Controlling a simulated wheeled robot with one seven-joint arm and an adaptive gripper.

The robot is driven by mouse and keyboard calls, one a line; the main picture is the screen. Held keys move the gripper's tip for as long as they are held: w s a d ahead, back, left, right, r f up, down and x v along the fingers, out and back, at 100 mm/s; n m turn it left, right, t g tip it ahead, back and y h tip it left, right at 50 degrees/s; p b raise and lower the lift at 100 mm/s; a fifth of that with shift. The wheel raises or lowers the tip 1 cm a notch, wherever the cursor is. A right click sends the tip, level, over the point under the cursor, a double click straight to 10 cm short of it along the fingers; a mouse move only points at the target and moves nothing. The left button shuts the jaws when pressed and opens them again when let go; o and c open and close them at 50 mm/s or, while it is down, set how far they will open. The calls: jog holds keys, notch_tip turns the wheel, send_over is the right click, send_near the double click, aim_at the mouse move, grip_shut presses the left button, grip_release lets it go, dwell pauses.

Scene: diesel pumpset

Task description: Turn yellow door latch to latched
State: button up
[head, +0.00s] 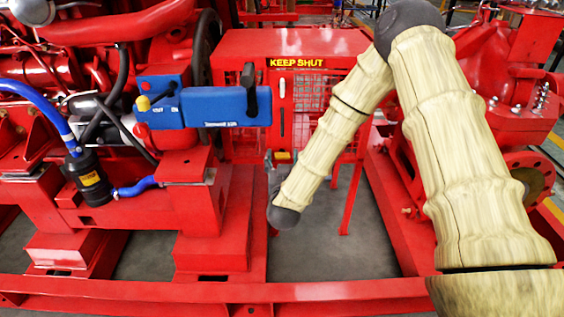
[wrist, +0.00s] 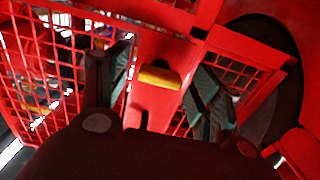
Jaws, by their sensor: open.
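The yellow latch (wrist: 160,77) is a small block on a red upright post of the guard door, and it lies level in the wrist view. In the head view the latch (head: 282,156) is a small yellow patch below a pale vertical handle, under the "KEEP SHUT" sign (head: 297,62). My gripper (wrist: 160,100) is open, with one finger on each side of the post and the latch between them. No contact with the latch shows. In the head view my gripper (head: 281,158) is small and partly hidden by my wrist.
Red mesh guard panels (wrist: 60,70) flank the post. A blue control box (head: 220,106) with a black lever stands left of the door. A red frame rail (head: 200,291) runs along the front. My arm covers the right of the door.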

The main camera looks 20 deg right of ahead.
jog(key=c, duration=1)
